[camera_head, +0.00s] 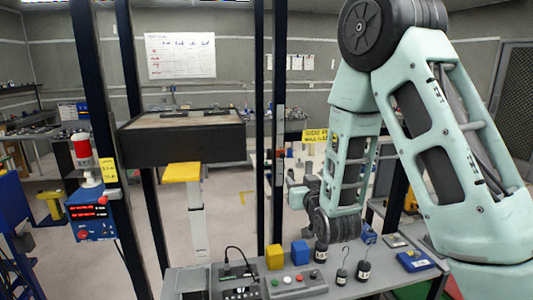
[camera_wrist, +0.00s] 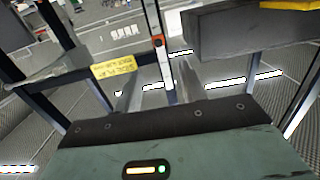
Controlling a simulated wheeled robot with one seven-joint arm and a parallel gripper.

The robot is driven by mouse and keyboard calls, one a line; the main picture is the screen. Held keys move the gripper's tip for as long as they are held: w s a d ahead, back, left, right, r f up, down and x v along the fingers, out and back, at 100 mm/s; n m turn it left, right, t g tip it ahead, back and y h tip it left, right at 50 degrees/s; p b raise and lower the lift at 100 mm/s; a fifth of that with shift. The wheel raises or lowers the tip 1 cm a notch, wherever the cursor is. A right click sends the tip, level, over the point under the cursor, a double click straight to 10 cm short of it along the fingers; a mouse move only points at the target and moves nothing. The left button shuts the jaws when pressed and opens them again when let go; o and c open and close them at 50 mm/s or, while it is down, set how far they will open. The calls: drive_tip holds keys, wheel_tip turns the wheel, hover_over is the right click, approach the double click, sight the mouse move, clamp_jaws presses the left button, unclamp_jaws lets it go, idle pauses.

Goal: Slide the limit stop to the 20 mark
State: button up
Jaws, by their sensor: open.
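The limit stop (camera_wrist: 157,41) appears as a small red and dark block on a pale upright strip in the wrist view. In the head view the stop (camera_head: 281,154) is a tiny reddish spot on the dark post right of centre. Scale marks are too small to read, so I cannot tell which mark it stands at. My gripper (camera_wrist: 158,78) is open and empty in the wrist view, its two fingers on either side of the strip's lower part in the picture. The stop shows beyond the fingertips, apart from them. In the head view my arm's end partly hides the gripper.
Dark frame posts (camera_head: 259,130) stand close to my arm. A black platform (camera_head: 185,138) hangs at left over a yellow-topped column (camera_head: 181,172). A bench in front holds a button box (camera_head: 298,284), blue and yellow blocks and hooked weights. A yellow sign (camera_wrist: 113,66) hangs nearby.

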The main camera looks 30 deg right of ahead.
sight(283, 156)
drive_tip(key=shift+t, duration=0.3)
drive_tip(key=p+x, duration=0.2)
drive_tip(key=x, duration=0.3)
drive_tip(key=p+x, duration=0.3)
drive_tip(key=x, duration=0.3)
drive_tip(key=r+p+x, duration=0.1)
drive_tip(key=p+x, duration=0.2)
drive_tip(key=x, duration=0.3)
drive_tip(key=shift+s+d, duration=0.15)
drive_tip(key=shift+d, duration=0.25)
drive_tip(key=shift+w+d+f+p, duration=0.1)
drive_tip(key=shift+w+f+p, duration=0.05)
drive_tip(key=shift+w+p, duration=0.3)
clamp_jaws()
